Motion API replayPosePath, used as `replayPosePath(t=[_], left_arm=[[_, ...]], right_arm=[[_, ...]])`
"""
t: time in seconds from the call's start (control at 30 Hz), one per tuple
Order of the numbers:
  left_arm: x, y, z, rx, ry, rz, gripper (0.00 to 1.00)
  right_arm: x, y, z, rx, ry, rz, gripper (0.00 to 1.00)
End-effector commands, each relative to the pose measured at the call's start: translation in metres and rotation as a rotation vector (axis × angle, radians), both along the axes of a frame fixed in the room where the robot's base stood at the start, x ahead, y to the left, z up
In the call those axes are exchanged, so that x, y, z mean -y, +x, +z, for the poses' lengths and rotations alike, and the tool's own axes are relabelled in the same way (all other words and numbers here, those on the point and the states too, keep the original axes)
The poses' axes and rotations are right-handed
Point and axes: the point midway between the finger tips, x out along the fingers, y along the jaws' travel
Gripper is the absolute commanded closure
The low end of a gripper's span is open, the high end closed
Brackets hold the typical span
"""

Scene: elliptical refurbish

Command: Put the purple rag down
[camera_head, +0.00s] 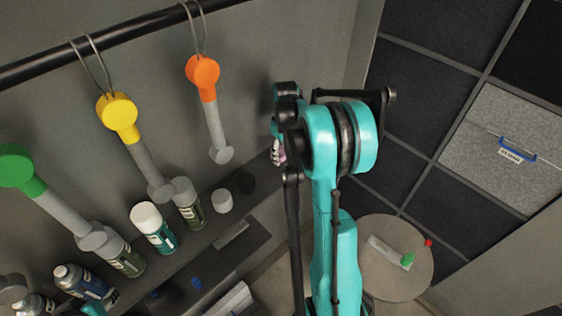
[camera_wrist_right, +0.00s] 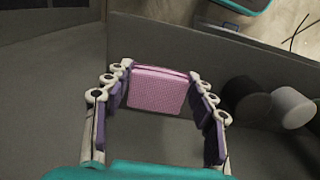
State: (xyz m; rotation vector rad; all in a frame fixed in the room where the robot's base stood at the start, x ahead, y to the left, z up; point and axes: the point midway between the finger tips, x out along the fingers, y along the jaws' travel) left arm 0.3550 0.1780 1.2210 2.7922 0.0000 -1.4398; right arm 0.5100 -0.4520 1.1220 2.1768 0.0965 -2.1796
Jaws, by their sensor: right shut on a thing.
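The purple rag (camera_wrist_right: 158,92) shows in the right wrist view as a pinkish-purple, textured, folded pad. My right gripper (camera_wrist_right: 160,75) is shut on it, with a finger at each side. In the head view my right arm reaches to the back wall, and the right gripper (camera_head: 277,145) is mostly hidden behind its own teal links. A small pink patch of the rag (camera_head: 282,154) shows there. I cannot tell whether the rag touches the surface below.
A dark shelf holds several bottles and cans, including a white-capped teal bottle (camera_head: 152,228) and a small white cylinder (camera_head: 222,201). Grey tools with green, yellow (camera_head: 118,112) and orange (camera_head: 203,72) ends hang above. A round table (camera_head: 398,290) stands lower right.

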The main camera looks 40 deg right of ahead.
Motion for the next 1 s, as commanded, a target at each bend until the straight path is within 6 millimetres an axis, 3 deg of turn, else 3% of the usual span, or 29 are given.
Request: replayPosePath(t=[0.23,0.47,0.87,0.9,0.93,1.0], left_arm=[[0.000,0.000,-0.001,0.000,0.000,0.000,0.60],[0.000,0.000,-0.003,0.000,0.000,0.000,0.60],[0.000,0.000,-0.008,0.000,0.000,0.000,0.60],[0.000,0.000,-0.006,0.000,0.000,0.000,0.60],[0.000,0.000,-0.006,0.000,0.000,0.000,0.60],[0.000,0.000,-0.006,0.000,0.000,0.000,0.60]], right_arm=[[-0.006,0.011,-0.014,0.000,0.000,-0.002,0.67],[-0.006,0.010,-0.046,0.000,0.000,-0.001,0.67],[-0.006,0.010,-0.053,0.000,0.000,-0.001,0.67],[-0.006,0.010,-0.051,0.000,0.000,-0.001,0.34],[-0.006,0.010,-0.051,0.000,0.000,-0.001,0.26],[-0.006,0.010,-0.051,0.000,0.000,-0.001,0.23]])
